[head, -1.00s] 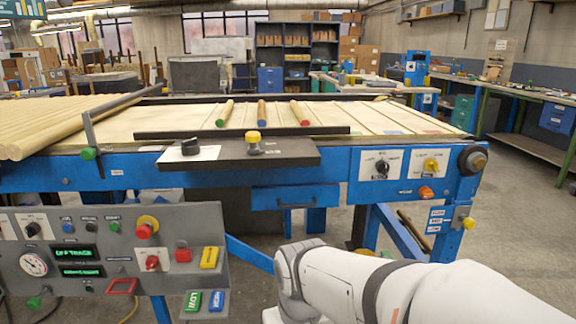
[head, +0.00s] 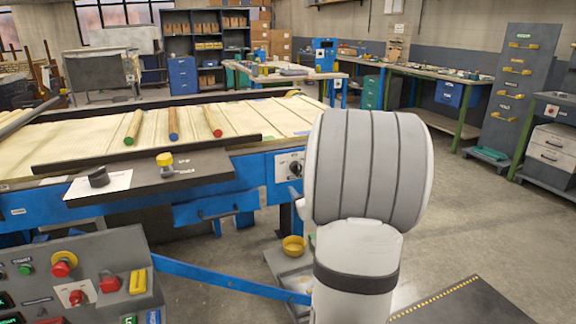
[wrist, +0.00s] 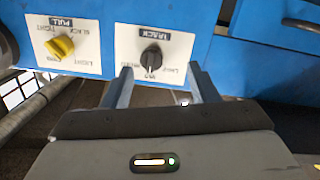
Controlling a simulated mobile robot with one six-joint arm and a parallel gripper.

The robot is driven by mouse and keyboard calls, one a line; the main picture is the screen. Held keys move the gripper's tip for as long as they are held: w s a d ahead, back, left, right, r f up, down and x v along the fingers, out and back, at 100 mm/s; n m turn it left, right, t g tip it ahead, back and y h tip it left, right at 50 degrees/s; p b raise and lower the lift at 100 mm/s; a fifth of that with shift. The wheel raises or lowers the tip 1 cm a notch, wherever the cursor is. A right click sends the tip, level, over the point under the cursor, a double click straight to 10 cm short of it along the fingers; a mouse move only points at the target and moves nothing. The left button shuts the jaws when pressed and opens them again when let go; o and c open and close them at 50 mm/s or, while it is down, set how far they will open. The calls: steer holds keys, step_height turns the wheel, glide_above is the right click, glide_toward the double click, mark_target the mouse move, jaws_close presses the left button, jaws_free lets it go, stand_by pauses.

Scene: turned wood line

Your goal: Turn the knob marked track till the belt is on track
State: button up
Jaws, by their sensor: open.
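The black track knob (wrist: 151,57) sits on a white plate lettered TRACK in the wrist view, on the blue frame. It also shows in the head view (head: 295,168), beside my arm. My gripper (wrist: 160,70) is open and empty. Its two fingers point toward the plate, with the knob between their tips in the picture; I cannot tell how deep it lies between them. The pale belt (head: 75,152) carries several rods. In the head view my arm hides my gripper, and the display panel is mostly cut off, so its track reading is unreadable.
A yellow knob (wrist: 60,47) on a plate lettered PULL is beside the track plate. A grey control panel (head: 110,250) with buttons stands at lower left. A yellow bowl (head: 294,246) is low under the frame. The floor to the right is open.

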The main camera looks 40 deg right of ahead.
mark_target(299, 171)
steer(key=shift+t, duration=0.5)
steer(key=x, duration=0.2)
steer(key=d+x, duration=0.1)
steer(key=x, duration=0.2)
steer(key=r+x, duration=0.1)
steer(key=x, duration=0.1)
steer(key=shift+d+r, duration=0.1)
steer(key=shift+d, duration=0.1)
steer(key=c, duration=1)
